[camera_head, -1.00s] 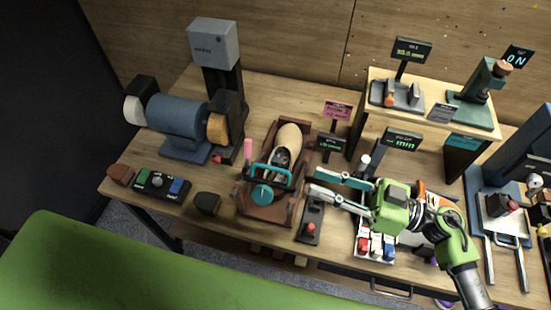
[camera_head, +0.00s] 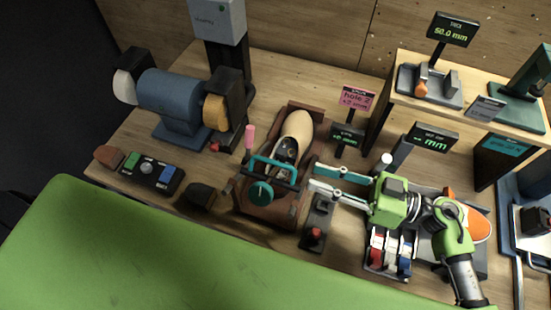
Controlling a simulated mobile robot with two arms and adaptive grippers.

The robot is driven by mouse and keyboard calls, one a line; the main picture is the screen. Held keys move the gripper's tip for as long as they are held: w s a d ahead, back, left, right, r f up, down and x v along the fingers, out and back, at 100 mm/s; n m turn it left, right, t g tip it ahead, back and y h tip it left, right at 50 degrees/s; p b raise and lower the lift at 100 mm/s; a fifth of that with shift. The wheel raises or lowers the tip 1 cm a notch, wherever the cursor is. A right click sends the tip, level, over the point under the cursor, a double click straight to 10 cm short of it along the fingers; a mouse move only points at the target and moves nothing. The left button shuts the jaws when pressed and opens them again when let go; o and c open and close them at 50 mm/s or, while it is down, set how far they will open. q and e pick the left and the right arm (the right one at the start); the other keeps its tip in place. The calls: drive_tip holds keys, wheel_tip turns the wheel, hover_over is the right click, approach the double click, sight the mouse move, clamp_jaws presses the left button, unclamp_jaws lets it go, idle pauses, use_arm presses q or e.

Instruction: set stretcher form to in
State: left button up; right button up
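A brown stretcher base (camera_head: 264,210) stands on the bench left of centre, with a teal handle bar (camera_head: 272,162) across it and a round teal knob (camera_head: 259,193) at its near end. A beige shoe-shaped form (camera_head: 297,130) lies on the base, with a dark, detailed part below its toe; whether this is a separate shoe I cannot tell. My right gripper (camera_head: 314,176) is open and empty, its two fingers pointing left just right of the handle bar. They appear apart from the bar. My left gripper is not in view.
A black control with a red knob (camera_head: 315,235) sits below my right gripper. A pink sign reading "hole 2" (camera_head: 355,98) stands behind. A blue grinder (camera_head: 170,101) and a button panel (camera_head: 150,172) are left. A raised shelf (camera_head: 408,104) is right.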

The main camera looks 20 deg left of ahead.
sight(291, 167)
drive_tip(key=a+p, duration=0.1)
drive_tip(key=a, duration=0.5)
drive_tip(key=a+p, duration=0.1)
drive_tip(key=a, duration=0.3)
drive_tip(key=shift+w+r+p, duration=0.1)
drive_tip(key=shift+w+p, duration=0.2)
drive_tip(key=shift+a, duration=0.7)
clamp_jaws()
